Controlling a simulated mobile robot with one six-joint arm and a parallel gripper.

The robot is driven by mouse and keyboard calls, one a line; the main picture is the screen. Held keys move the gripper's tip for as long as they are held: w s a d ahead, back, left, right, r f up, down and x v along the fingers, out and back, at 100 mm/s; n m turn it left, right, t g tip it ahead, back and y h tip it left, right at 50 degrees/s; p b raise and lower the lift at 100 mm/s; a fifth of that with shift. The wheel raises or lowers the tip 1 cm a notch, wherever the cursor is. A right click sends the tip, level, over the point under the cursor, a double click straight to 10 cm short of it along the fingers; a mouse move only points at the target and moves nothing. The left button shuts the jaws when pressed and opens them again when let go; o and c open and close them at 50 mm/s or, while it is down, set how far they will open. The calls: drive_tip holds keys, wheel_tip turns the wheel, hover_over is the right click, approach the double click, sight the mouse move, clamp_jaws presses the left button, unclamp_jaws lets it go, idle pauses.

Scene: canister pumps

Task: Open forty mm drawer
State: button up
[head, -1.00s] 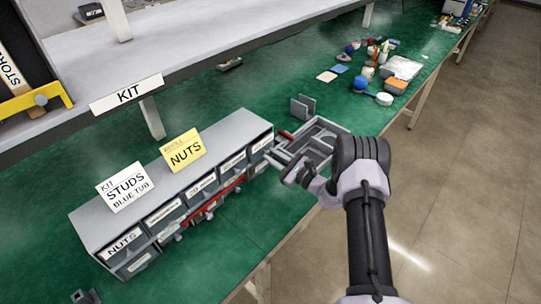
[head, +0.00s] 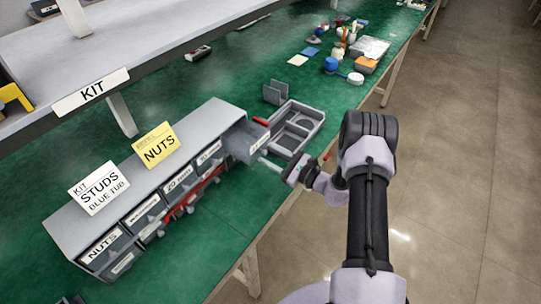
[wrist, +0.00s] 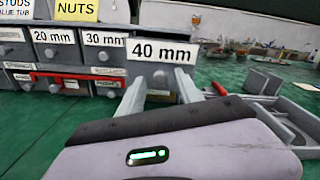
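The 40 mm drawer (head: 243,143) is at the top right end of the grey cabinet (head: 205,125) and stands pulled out in the head view. In the wrist view its front and "40 mm" label (wrist: 161,51) are straight ahead, with a round knob (wrist: 160,78) below the label. My gripper (wrist: 159,84) is in front of the drawer, its two fingers apart, one on each side of the knob, with gaps showing. In the head view my gripper (head: 268,164) is just off the drawer front.
A grey divided tray (head: 300,128) lies right of the drawer, with a red-handled item (head: 261,122) near it. The closed 30 mm drawer (wrist: 104,57) is left of the open one. Bottles and tubs stand farther back. Bare green bench lies before the cabinet.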

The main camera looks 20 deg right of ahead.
drive_tip(key=p+v, duration=0.2)
drive_tip(key=v, duration=1.5)
drive_tip(key=shift+s+d, duration=0.15)
